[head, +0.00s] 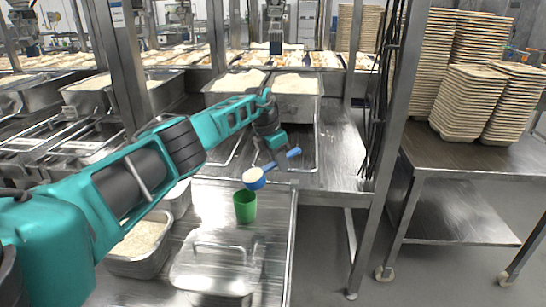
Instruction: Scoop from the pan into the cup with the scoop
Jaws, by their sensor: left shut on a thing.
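My left gripper (274,160) is shut on the blue scoop (293,153). The scoop's bowl, with white rice heaped in it, hangs just above the green cup (245,207) in the picture, a little to the right of its middle. It looks roughly level. The cup stands upright on the metal table; its inside cannot be made out. The metal pan (143,266) with rice in it sits at lower left, partly hidden behind my left arm. My right gripper is out of view.
A lidded metal pan (217,270) stands in front of the cup. A whitish container (179,196) is partly hidden by my arm. Two rice-filled trays (265,98) stand at the back. A steel post (393,130) rises at the right. Bare tabletop (275,220) lies right of the cup.

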